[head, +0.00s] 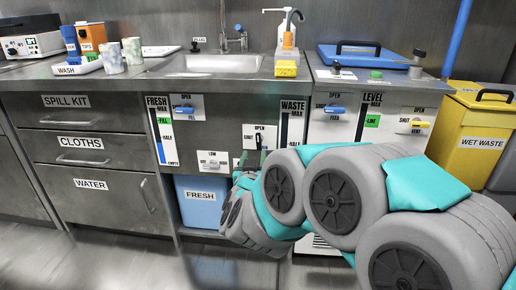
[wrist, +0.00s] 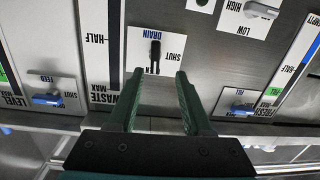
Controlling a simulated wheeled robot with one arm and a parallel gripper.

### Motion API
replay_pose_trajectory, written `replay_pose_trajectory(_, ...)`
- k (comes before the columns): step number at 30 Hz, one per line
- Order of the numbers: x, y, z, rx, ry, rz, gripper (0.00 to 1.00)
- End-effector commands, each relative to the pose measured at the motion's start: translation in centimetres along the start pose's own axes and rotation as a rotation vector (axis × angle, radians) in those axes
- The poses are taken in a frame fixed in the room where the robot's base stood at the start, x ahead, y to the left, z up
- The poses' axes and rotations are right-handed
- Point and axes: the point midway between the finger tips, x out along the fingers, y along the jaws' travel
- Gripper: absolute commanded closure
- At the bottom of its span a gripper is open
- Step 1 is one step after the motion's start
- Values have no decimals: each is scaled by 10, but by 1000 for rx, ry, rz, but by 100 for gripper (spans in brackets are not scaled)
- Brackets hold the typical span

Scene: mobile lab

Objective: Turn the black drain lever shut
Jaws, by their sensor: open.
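The black drain lever (wrist: 154,57) sits on a white plate marked DRAIN and SHUT, which appears upside down in the wrist view. The lever lies along the picture's vertical, with the SHUT mark to its right. In the head view, the drain plate (head: 249,136) shows OPEN at its top and SHUT at its left. The lever stands upright there toward OPEN, partly hidden. My gripper (wrist: 157,76) is open, its two dark green fingers pointing at the plate. The lever shows between and just beyond the fingertips; contact cannot be told.
The blue fill lever (wrist: 242,110), the white low/high lever (wrist: 261,10) and the blue feed lever (wrist: 47,99) are on the same front. The WASTE gauge (head: 292,125) is right beside the drain plate. The blue FRESH tank (head: 201,210) stands below.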

Motion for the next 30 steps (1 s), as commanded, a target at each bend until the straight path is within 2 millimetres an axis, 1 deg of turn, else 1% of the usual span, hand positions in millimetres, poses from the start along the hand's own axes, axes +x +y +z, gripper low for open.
replay_pose_trajectory(1,1,0,2,-10,20,17,50)
replay_pose_trajectory(6,3,4,-2,-23,55,52,50)
replay_pose_trajectory(10,11,5,-3,-22,56,54,50)
replay_pose_trajectory(14,25,5,-2,-24,54,53,50)
replay_pose_trajectory(21,62,7,-4,-23,53,53,50)
replay_pose_trajectory(24,73,8,-5,-21,54,53,50)
replay_pose_trajectory(27,79,7,-6,-22,55,53,50)
replay_pose_trajectory(30,80,7,-6,-22,54,51,50)
